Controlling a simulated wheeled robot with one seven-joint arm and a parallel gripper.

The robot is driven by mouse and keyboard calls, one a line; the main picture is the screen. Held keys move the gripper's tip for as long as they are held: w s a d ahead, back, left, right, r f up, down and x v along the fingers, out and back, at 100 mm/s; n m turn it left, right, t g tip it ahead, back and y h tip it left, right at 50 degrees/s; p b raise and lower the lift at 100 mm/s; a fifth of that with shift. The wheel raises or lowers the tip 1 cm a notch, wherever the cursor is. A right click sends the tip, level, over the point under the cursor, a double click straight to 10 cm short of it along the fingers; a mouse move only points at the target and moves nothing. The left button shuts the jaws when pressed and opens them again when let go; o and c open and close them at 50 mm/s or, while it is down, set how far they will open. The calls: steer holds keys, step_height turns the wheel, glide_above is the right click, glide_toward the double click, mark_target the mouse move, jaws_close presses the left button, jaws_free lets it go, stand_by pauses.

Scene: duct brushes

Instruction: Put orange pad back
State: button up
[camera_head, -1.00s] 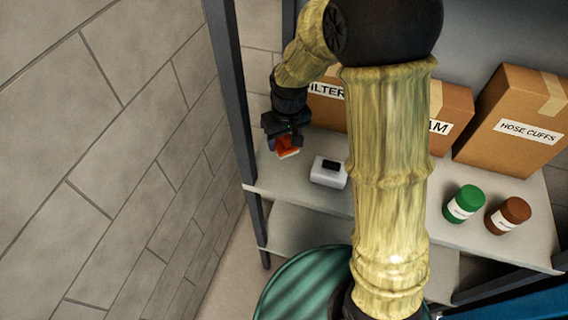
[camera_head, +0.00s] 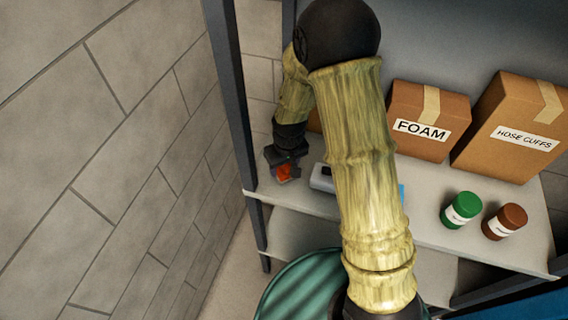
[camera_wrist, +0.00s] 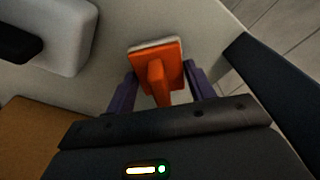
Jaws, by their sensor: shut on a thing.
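The orange pad (camera_wrist: 172,62), with a pale layer on its far face and an orange grip block, is between the two purple fingers of my gripper (camera_wrist: 160,82) in the wrist view. My gripper is shut on this block. In the head view my gripper (camera_head: 284,167) is over the left end of the upper grey shelf, near the left post. Only a small part of the orange pad (camera_head: 284,174) shows there below the jaws. I cannot tell whether the pad touches the shelf.
A whitish block with a black top (camera_wrist: 75,35) lies left of the pad in the wrist view. A dark post (camera_head: 232,90) stands close on the left. Cartons marked FOAM (camera_head: 420,130) and HOSE CUFFS (camera_head: 525,137), a green jar (camera_head: 461,210) and a brown jar (camera_head: 505,221) stand right.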

mark_target(287, 165)
steer(key=shift+f, duration=0.25)
steer(key=o, duration=0.9)
steer(key=shift+r, duration=0.2)
steer(key=r, duration=0.4)
steer(key=s+r+b, duration=0.1)
steer(key=r, duration=0.6)
steer(key=shift+s+d+r+b, duration=0.2)
steer(key=shift+d+r+b, duration=0.1)
steer(key=shift+r, duration=0.1)
